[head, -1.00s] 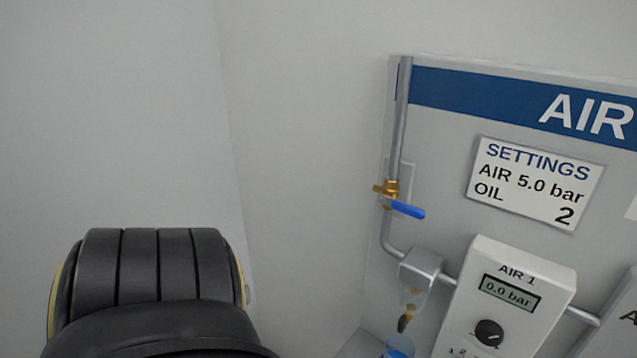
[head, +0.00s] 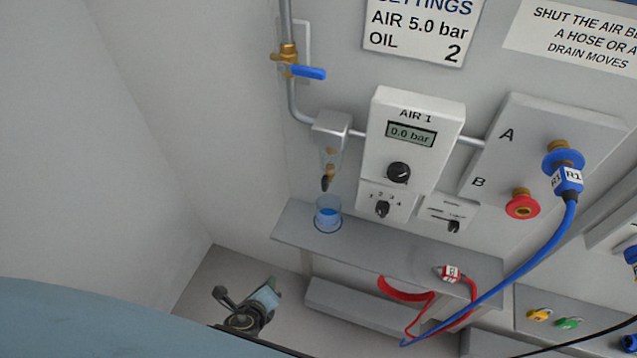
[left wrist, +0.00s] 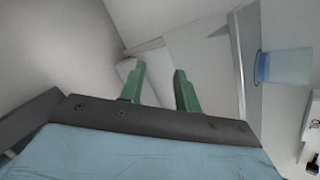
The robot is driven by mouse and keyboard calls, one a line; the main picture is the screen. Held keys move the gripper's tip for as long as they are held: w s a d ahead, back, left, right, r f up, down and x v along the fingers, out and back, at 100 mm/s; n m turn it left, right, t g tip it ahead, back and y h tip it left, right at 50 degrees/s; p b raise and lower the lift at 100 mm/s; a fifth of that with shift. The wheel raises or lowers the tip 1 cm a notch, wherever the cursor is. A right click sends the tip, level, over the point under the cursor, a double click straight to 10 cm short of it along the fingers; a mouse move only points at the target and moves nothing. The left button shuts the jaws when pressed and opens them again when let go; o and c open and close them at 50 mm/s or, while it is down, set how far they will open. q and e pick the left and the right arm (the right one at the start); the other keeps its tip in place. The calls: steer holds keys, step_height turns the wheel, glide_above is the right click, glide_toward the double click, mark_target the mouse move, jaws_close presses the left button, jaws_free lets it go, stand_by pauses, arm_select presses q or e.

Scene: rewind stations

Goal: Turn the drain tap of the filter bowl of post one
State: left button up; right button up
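The filter bowl (head: 331,155) of post one hangs clear under a grey block left of the AIR 1 regulator. Its drain tap (head: 328,179) is a small brass and dark piece under the bowl, over a cup with blue liquid (head: 327,216). My left gripper (head: 274,285) is below and left of the cup, apart from the tap. In the left wrist view its green fingers (left wrist: 160,88) are spread with nothing between them. The cup (left wrist: 285,67) also shows there at right; the tap does not. My right gripper is not in view.
A grey shelf (head: 375,252) carries the cup and a red plug. The blue lever (head: 308,72) of the air valve lies across its upright pipe. The AIR 1 display (head: 411,134) reads 0.0 bar. A blue hose (head: 530,250) hangs at right. A wall closes the left side.

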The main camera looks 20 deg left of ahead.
arm_select(q)
steer(key=w+d+r+m+t+h, duration=0.1)
steer(key=w+d+r+m+t, duration=0.15)
steer(key=r, duration=0.45)
steer(key=w+d+r+m+t, duration=0.1)
steer(key=d+r+m+t, duration=0.2)
steer(key=r, duration=0.4)
steer(key=m+t+h, duration=0.2)
steer(key=m+t, duration=0.1)
steer(key=m, duration=0.3)
glide_toward(323, 184)
steer(key=shift+n, duration=0.25)
steer(key=w, duration=0.4)
steer(key=w+p, duration=0.1)
steer(key=w, duration=0.3)
steer(key=shift+w+d+f, duration=0.1)
steer(key=shift+w+d, duration=0.15)
steer(key=shift+w, duration=0.05)
jaws_close()
